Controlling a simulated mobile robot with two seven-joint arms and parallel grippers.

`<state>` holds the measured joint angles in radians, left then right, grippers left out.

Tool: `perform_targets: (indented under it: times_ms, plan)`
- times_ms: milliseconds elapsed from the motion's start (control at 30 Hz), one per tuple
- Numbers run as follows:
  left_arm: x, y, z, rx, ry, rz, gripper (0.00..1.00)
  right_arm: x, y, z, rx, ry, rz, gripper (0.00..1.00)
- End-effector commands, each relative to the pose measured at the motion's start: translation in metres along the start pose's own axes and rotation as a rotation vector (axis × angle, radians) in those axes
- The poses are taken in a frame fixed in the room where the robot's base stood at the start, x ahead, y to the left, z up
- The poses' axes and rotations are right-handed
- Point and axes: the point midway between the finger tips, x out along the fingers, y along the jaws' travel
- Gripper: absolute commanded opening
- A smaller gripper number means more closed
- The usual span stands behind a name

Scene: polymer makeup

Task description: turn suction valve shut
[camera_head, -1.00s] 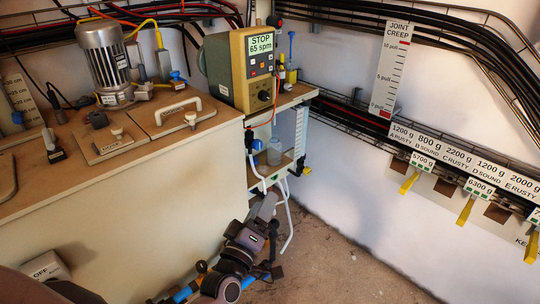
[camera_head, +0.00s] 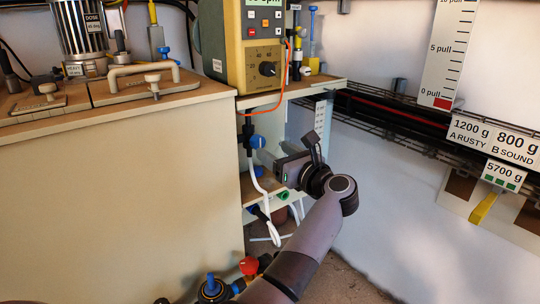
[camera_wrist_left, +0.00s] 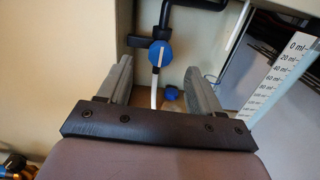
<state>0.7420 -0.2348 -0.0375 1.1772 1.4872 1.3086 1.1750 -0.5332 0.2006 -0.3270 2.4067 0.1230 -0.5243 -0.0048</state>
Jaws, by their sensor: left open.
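A valve with a round blue handle (camera_head: 257,141) sits on dark pipework at the panel's right edge, under the pump. A white tube runs down from it. In the left wrist view the blue handle (camera_wrist_left: 161,53) shows a near-upright white mark. My left gripper (camera_head: 270,158) is beside the valve in the head view, its fingers pointing left towards it. In the left wrist view my left gripper (camera_wrist_left: 158,70) is open, and the handle appears between and just beyond the fingertips. I cannot tell if they touch it. The right gripper is out of view.
The pump box (camera_head: 252,50) with its dial stands above on the shelf. An orange cable hangs by the valve. A graduated scale (camera_wrist_left: 289,65) stands to the right. Another blue-handled valve (camera_head: 211,287) and a red handle (camera_head: 249,266) are low at the front.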

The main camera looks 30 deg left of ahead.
Motion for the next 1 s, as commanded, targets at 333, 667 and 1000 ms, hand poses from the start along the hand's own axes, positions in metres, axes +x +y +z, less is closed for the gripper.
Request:
perform_targets:
  times_ms: [333,667,1000]
  plan:
    - [0.035,0.000,-0.006,-0.029,0.025,0.014,0.65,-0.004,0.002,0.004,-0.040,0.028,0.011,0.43]
    - [0.069,0.000,-0.006,-0.028,0.026,0.011,0.65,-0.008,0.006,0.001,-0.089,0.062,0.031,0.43]
    - [0.070,0.000,-0.005,-0.027,0.026,0.010,0.42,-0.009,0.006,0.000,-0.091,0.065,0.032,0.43]
